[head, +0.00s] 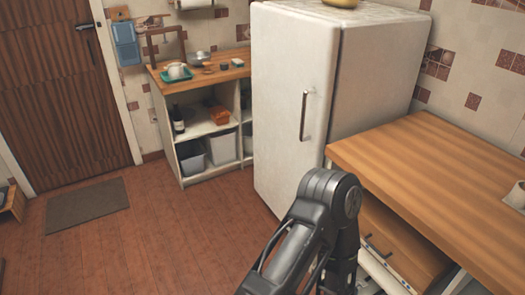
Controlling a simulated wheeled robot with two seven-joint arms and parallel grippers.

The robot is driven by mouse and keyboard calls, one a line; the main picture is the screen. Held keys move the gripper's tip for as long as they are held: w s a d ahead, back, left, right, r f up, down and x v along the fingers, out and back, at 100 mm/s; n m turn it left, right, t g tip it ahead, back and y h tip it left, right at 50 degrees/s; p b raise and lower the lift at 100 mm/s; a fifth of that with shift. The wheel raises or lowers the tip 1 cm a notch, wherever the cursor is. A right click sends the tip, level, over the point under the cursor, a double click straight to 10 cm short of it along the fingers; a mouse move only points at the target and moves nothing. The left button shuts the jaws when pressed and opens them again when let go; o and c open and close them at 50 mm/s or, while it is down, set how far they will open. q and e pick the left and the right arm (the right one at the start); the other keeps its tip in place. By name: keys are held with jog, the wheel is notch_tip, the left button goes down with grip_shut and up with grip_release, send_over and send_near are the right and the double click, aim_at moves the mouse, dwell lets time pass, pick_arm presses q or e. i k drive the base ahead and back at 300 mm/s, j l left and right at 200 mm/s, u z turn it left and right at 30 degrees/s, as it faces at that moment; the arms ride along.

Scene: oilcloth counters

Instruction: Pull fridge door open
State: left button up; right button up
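The white fridge (375,80) stands at the centre, between a shelf unit and a wooden counter. Its door (280,85) faces front left and looks shut. A slim vertical metal handle (304,116) is on the door near its right edge. One of my dark arms rises from the bottom centre, and its bent joint hides the fridge's lower right part. No fingers show on it, and neither of my grippers is in view. I see nothing touching the handle.
A wooden counter (440,175) with drawers (385,245) is close at the right of the fridge. A shelf unit (200,125) with bins, a bottle and dishes stands left of it. The tiled floor (160,240) is clear up to a dark mat (88,204) by the wooden room door (60,90).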

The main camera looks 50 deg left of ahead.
aim_at(294, 54)
jog(key=u, duration=1.65)
